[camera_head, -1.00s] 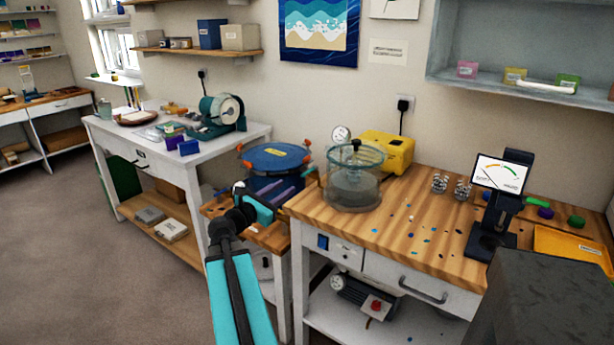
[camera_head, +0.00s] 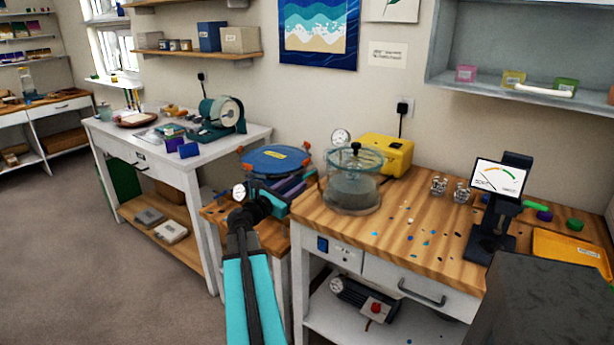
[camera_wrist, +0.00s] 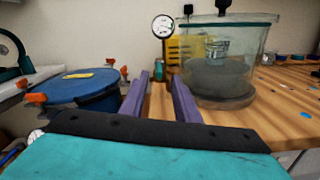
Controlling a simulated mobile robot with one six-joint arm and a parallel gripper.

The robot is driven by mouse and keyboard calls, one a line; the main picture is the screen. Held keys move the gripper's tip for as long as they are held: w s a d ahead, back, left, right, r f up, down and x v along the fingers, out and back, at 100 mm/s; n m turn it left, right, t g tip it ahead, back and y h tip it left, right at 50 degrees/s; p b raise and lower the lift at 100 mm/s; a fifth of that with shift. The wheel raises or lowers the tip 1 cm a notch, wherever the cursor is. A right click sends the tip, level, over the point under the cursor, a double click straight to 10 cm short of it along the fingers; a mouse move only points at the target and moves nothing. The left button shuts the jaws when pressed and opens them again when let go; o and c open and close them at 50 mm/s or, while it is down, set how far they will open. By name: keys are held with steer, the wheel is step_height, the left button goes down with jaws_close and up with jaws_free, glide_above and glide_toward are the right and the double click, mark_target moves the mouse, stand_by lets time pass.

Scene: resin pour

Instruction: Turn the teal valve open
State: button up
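A small teal part, which looks like the teal valve (camera_wrist: 159,67), shows in the wrist view below a round dial gauge (camera_wrist: 163,27). It lies ahead of my gripper, roughly between the two fingertips in the picture. Its handle position is too small to tell. My gripper (camera_wrist: 160,76) has two purple fingers, spread apart with nothing between them. In the head view my gripper (camera_head: 294,187) is between the blue-lidded pot and the wooden bench, pointing away toward the wall. I cannot make out the valve in the head view.
A blue-lidded pot (camera_head: 272,160) with orange clamps stands left of my gripper. A clear chamber (camera_head: 353,184) stands close on the right, on the wooden bench (camera_head: 400,232). A yellow unit (camera_head: 387,153) is behind it. The dial gauge (camera_head: 340,137) stands near the wall.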

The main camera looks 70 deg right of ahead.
mark_target(313, 172)
steer(key=shift+p+x, duration=0.4)
steer(key=shift+x, duration=3.25)
jaws_close()
steer(key=shift+s+d, duration=0.1)
steer(key=shift+d, duration=0.25)
steer(key=shift+a, duration=0.35)
